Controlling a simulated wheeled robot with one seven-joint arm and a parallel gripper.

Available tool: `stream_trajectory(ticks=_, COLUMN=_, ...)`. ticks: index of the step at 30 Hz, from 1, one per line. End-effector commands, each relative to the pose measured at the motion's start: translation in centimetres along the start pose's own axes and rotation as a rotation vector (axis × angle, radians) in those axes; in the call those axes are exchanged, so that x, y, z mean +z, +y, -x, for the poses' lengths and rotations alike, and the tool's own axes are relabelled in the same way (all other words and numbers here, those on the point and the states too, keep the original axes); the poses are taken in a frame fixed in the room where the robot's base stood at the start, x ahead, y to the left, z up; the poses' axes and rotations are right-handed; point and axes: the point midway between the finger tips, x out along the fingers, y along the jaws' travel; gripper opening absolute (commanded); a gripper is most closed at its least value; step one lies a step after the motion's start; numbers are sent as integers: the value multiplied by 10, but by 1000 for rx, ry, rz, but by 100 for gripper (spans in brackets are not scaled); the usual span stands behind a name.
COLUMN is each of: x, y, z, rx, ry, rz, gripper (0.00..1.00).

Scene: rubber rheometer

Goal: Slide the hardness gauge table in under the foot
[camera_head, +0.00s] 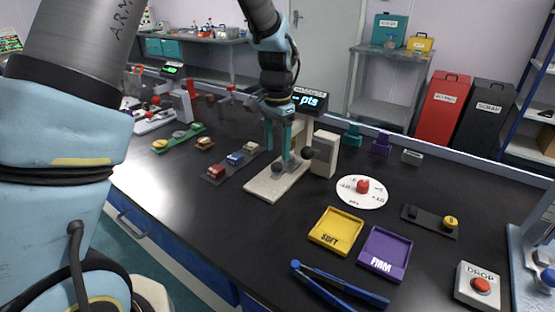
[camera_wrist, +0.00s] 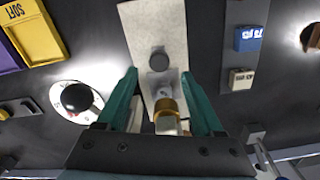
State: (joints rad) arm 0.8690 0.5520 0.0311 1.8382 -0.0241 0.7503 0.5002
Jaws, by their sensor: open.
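The hardness gauge (camera_head: 325,155) stands mid-bench, with a cream base plate (camera_head: 268,186) and a lit display (camera_head: 310,100) reading "-- pts". In the wrist view its plate (camera_wrist: 150,25) runs away from me, with a dark round piece (camera_wrist: 159,60) on it. I cannot tell whether this is the sliding table. A brass-coloured part (camera_wrist: 167,107) shows between my fingers; the foot is not clearly made out. My gripper (camera_head: 278,152) is open, pointing down over the plate beside the gauge's column. Its teal fingers also show in the wrist view (camera_wrist: 160,82), apart from each other. Contact cannot be told.
Black knobs (camera_head: 308,153) stick out by the gauge. A strip with small coloured blocks (camera_head: 235,159) lies left. Right are a white dial (camera_head: 350,196) with a red knob, yellow SOFT (camera_head: 335,247) and purple FIRM (camera_head: 375,270) trays, and blue tweezers (camera_head: 335,287).

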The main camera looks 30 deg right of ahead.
Motion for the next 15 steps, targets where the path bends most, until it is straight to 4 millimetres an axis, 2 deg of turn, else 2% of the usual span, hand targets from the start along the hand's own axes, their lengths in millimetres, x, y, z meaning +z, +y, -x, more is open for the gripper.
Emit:
stream_trajectory(ticks=6, x=-1, y=0, z=42, rx=-3, ry=5, rz=0, gripper=69)
stream_trajectory(ticks=10, x=-1, y=0, z=58, rx=-2, ry=4, rz=-1, gripper=69)
stream_trajectory(ticks=15, x=-1, y=0, z=67, rx=-1, ry=2, rz=-1, gripper=69)
